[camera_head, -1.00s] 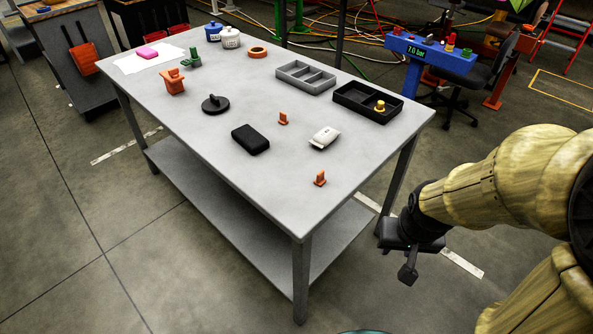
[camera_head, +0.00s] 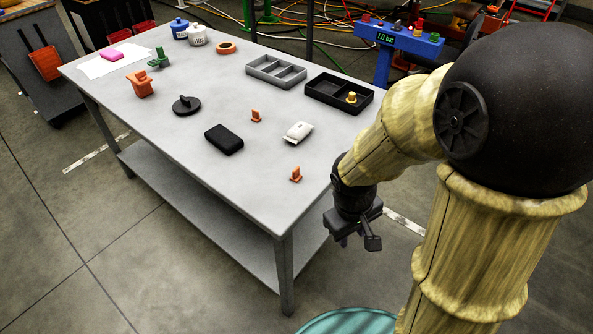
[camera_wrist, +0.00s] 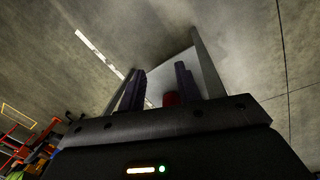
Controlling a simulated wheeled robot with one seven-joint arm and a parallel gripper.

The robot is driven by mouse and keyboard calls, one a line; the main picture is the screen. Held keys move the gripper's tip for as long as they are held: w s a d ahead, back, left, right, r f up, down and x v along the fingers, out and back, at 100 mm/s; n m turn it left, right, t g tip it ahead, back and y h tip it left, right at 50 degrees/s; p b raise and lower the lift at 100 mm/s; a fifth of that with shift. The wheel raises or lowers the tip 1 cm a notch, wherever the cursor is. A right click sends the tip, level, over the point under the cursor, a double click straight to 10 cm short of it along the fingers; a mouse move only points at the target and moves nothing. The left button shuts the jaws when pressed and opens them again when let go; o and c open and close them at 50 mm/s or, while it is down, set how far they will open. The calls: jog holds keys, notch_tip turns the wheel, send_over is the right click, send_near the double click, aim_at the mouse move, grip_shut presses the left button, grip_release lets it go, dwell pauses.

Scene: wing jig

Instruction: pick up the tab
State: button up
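Two small orange tabs stand upright on the grey table (camera_head: 215,170) in the head view: one near the front right edge (camera_head: 296,175), the other further back (camera_head: 256,116). The pictures do not show which one is meant. My gripper (camera_head: 357,242) hangs off the table's right side, to the right of and lower in the picture than the front tab. In the wrist view its two fingers (camera_wrist: 160,88) are apart. A small dark red shape (camera_wrist: 171,99) shows between them; I cannot tell what it is. I see nothing held.
A white packet (camera_head: 298,132) and a black case (camera_head: 224,139) lie near the tabs. A black tray (camera_head: 330,103) with a yellow part and a grey divided tray (camera_head: 262,82) stand behind. An orange bracket (camera_head: 140,84) and a black disc (camera_head: 183,110) are left. The table's front is clear.

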jog(key=w+a+r+n+h+p, duration=0.1)
jog(key=a+n+h+p, duration=0.25)
jog(key=n, duration=0.35)
jog(key=n+t+h+p, duration=0.35)
jog(key=n+t, duration=0.75)
jog(key=n, duration=0.5)
send_near(293, 171)
jog(key=r+v, duration=0.1)
jog(key=v, duration=0.5)
jog(key=shift+d+y+p, duration=0.25)
jog(key=shift+y+p, duration=0.15)
jog(key=shift+p, duration=0.05)
jog(key=shift+w+r, duration=0.15)
jog(key=x, duration=1.2)
jog(key=shift+d+f, duration=0.15)
jog(key=shift+f, duration=0.1)
jog(key=shift+x, duration=2.6)
jog(key=shift+f, duration=0.2)
